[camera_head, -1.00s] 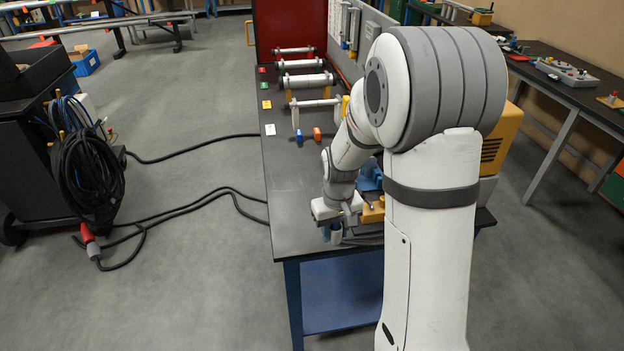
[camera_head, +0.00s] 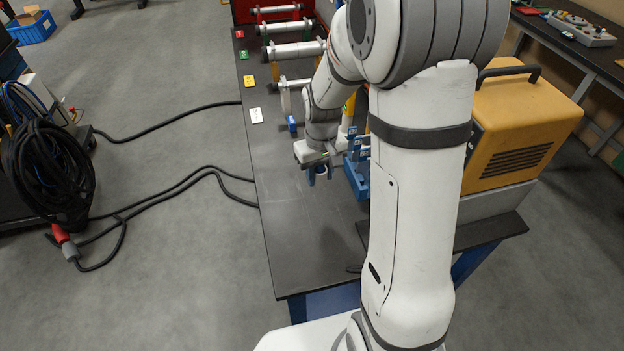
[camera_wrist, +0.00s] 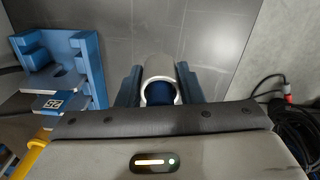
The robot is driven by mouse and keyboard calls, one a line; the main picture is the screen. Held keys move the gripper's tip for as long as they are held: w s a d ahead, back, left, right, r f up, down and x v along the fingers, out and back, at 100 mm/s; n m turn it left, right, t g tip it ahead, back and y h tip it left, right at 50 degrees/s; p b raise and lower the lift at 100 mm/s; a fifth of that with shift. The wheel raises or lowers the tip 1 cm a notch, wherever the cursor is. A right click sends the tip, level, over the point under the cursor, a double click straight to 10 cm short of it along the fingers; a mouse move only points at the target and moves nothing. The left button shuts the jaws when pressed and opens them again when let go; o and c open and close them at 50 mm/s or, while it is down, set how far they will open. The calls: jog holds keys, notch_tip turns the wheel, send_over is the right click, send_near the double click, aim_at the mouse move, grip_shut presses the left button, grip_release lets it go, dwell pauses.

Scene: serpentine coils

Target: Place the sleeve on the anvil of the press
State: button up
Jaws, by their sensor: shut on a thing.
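My gripper (camera_wrist: 158,92) is shut on a sleeve, a short pale metal tube (camera_wrist: 160,66) with a dark blue inside, held between blue fingers in the wrist view. In the head view my gripper (camera_head: 318,172) hangs over the dark bench, with the sleeve (camera_head: 322,171) partly hidden between the fingers. The press (camera_head: 355,172) is a blue frame just right of my gripper, partly hidden by my arm. In the wrist view the press (camera_wrist: 90,62) stands at left, apart from the sleeve, with grey plates on it. I cannot tell which plate is the anvil.
A yellow lever (camera_wrist: 28,155) shows at lower left in the wrist view. Rollers on stands (camera_head: 293,50) line the bench behind my gripper, with coloured tags along the left edge. The front of the bench (camera_head: 300,235) is clear. A yellow machine (camera_head: 520,125) stands at right.

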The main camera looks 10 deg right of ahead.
send_over(319, 207)
notch_tip(319, 207, down, 5)
jog(key=shift+w+f+p, duration=0.1)
jog(key=shift+w+p, duration=0.05)
jog(key=shift+p, duration=0.3)
jog(key=shift+f+p, duration=0.35)
jog(key=shift+f, duration=1.9)
jog(key=shift+f, duration=0.15)
jog(key=o, duration=1.1)
jog(key=shift+c, duration=0.2)
